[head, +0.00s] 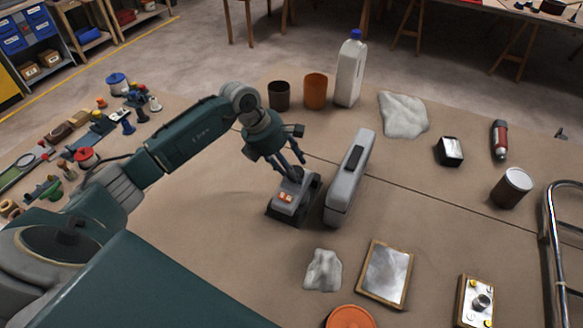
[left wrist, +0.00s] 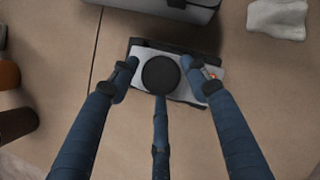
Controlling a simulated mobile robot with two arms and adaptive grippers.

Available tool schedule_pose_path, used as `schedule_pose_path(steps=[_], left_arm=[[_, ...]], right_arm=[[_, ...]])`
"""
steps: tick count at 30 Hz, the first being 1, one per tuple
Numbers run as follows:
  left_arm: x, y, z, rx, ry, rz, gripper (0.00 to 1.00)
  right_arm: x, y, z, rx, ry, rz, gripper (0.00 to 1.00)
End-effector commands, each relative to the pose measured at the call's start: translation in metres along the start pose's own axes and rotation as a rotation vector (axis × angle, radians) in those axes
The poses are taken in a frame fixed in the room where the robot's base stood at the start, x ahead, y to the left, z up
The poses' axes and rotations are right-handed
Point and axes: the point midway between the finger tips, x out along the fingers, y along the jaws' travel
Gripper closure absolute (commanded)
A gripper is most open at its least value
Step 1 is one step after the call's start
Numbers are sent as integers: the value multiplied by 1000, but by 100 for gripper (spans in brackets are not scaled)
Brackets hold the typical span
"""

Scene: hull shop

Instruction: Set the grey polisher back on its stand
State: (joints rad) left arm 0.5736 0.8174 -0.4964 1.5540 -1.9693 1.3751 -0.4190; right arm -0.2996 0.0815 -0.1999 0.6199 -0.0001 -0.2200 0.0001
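The grey polisher (head: 296,187) is a squat grey body with small orange-red buttons on one end. In the left wrist view it shows a round black disc (left wrist: 161,75) on top. Its stand seems to be the dark base (head: 282,216) under it; dark edges stick out around the grey body. I cannot tell if any gap lies between them. My left gripper (head: 291,163) points down over the polisher. In the left wrist view its three fingers (left wrist: 162,78) close in around the disc and seem to hold the body. My right gripper is not in view.
A long grey case (head: 348,180) stands just right of the polisher. Dark and orange cups (head: 315,92) and a white bottle (head: 350,70) stand behind. A grey rag (head: 322,270) and a framed plate (head: 385,274) lie in front.

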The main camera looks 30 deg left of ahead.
Motion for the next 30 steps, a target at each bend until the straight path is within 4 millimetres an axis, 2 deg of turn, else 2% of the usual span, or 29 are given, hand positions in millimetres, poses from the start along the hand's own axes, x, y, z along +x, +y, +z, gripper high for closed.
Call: schedule_pose_path(steps=[8, 30], left_arm=[[0, -1, -3, -1, 8, -3, 53], [-60, -1, -2, -1, 7, -1, 53]], right_arm=[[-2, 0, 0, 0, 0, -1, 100], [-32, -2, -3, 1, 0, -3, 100]])
